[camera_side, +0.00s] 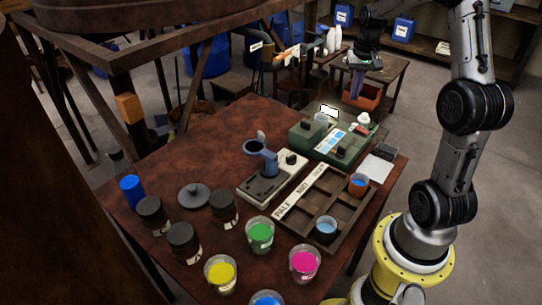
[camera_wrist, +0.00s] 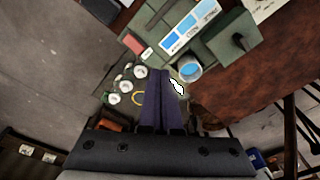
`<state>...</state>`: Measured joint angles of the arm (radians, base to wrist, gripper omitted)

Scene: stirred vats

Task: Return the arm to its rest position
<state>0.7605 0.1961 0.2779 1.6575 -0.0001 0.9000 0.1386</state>
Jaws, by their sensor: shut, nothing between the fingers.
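My gripper (camera_side: 355,92) hangs at the upper right of the side view, above and beyond the far end of the brown work table (camera_side: 232,128). Its blue-purple fingers point down. In the wrist view the two fingers (camera_wrist: 158,75) lie together with nothing between them. They appear beside the green device with blue colour swatches (camera_wrist: 190,30) and a small cup of blue liquid (camera_wrist: 189,70). My arm rises at the right and bends over toward the table's far end.
The green device (camera_side: 332,135), a white stirrer unit (camera_side: 270,178) and a labelled wooden tray (camera_side: 322,205) stand on the table. Open cups of yellow (camera_side: 221,273), green (camera_side: 260,235) and pink (camera_side: 303,262) and dark jars (camera_side: 184,242) fill the front. A small side table (camera_side: 385,70) stands behind.

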